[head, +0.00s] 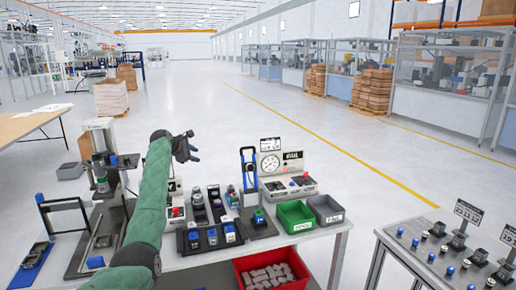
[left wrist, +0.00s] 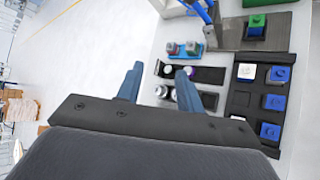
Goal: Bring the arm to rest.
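My left arm (head: 150,195) reaches up from the bottom of the head view in a green sleeve. My left gripper (head: 192,147) is at its far end, raised above the workbench (head: 330,232) and pointing to the right. In the left wrist view the two blue-grey fingers of the left gripper (left wrist: 159,70) stand apart with nothing between them, so it is open and empty. Parts on the bench show below and beyond the fingers, apart from them. My right arm and gripper are in neither view.
The bench holds a black tray with blue-topped parts (head: 211,237), a gauge station (head: 285,172), a green bin (head: 295,216) and a grey bin (head: 326,209). A red crate (head: 240,272) sits lower in front. A press stand (head: 103,170) is left of my arm. A second table (head: 440,262) stands right.

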